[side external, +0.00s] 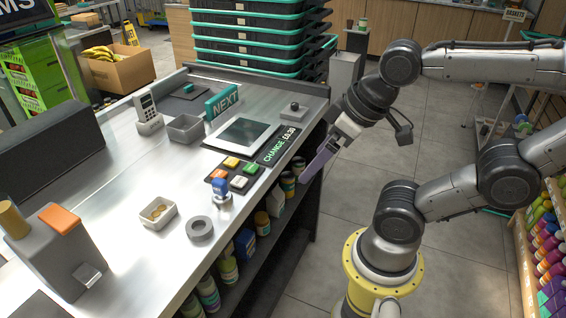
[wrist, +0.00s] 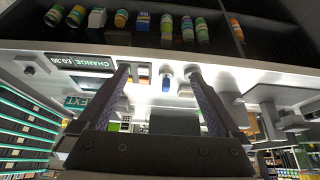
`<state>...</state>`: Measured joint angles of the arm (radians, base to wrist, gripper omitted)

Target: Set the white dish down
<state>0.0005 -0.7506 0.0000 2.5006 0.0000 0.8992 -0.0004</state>
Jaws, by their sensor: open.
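The white dish (side external: 158,214) is a small square dish with some gold-coloured pieces in it. It rests upright on the metal counter (side external: 120,180), left of a grey ring (side external: 200,229). My gripper (side external: 305,179) is off the counter's right edge, well apart from the dish. In the wrist view my gripper (wrist: 157,72) has its two fingers spread, with nothing held between them. I cannot pick out the dish surely in the wrist view.
A blue-topped stamp (side external: 220,192), coloured keys (side external: 232,172), a display screen (side external: 243,135) and a grey tray (side external: 185,128) stand on the counter. A grey box dispenser (side external: 60,250) is at front left. Shelves of jars (side external: 228,268) run under the counter edge.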

